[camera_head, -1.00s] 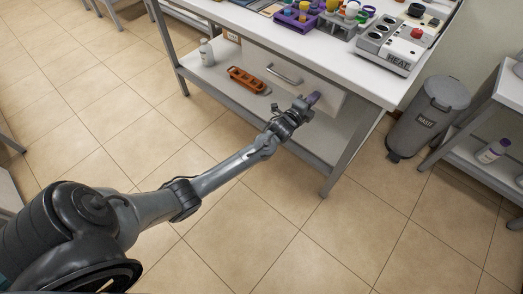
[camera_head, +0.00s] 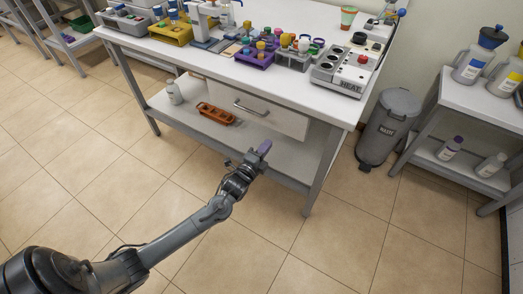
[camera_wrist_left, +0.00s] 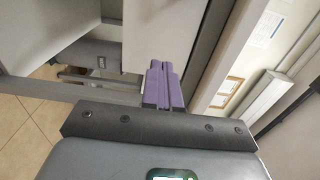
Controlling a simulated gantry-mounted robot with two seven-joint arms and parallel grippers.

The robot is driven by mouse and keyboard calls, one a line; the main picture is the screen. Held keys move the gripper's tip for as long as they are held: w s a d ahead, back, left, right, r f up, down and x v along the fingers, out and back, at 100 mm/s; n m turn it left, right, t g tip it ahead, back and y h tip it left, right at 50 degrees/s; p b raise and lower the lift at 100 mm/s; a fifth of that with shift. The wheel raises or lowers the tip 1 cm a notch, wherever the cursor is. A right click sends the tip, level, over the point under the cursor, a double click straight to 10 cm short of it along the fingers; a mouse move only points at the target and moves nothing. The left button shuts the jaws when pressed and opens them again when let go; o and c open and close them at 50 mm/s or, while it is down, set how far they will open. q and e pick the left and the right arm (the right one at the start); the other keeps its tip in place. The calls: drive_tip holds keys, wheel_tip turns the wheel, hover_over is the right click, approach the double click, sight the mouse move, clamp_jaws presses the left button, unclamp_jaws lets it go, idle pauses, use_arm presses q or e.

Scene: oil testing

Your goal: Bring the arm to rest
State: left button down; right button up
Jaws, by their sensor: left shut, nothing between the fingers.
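My left arm comes in from the lower left of the head view. Its gripper (camera_head: 263,149) has purple fingers and is in front of the bench, below the drawer (camera_head: 257,108), apart from the drawer handle in the picture. In the left wrist view the purple fingers (camera_wrist_left: 162,86) lie side by side, closed, with nothing between them. My right gripper is not in view.
The white bench (camera_head: 290,75) carries racks of capped samples and a HEAT block (camera_head: 346,71). Its lower shelf holds an orange rack (camera_head: 216,114) and a bottle (camera_head: 174,92). A waste bin (camera_head: 388,127) stands to the right. The tiled floor in front is clear.

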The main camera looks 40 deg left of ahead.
use_arm(q)
drive_tip(key=s+d+f+n+g+h, duration=0.1)
drive_tip(key=s+d+f+n+g, duration=0.15)
drive_tip(key=s+d, duration=0.4)
drive_tip(key=s+d+f+n+g+h, duration=0.1)
drive_tip(key=s+d+f+g, duration=0.2)
drive_tip(key=s, duration=0.6)
drive_tip(key=s+d+r+n+g+h, duration=0.1)
drive_tip(key=s+d+n+g, duration=0.3)
drive_tip(key=s, duration=0.4)
drive_tip(key=s+d+r+n+g, duration=0.1)
drive_tip(key=s+d+n+g, duration=0.1)
drive_tip(key=s+n+g, duration=0.35)
wheel_tip(320, 180, up, 29)
drive_tip(key=s+n+p, duration=0.1)
drive_tip(key=s+p, duration=0.1)
drive_tip(key=p, duration=2.7)
drive_tip(key=shift+s+t+p, duration=0.35)
drive_tip(key=shift+t, duration=0.05)
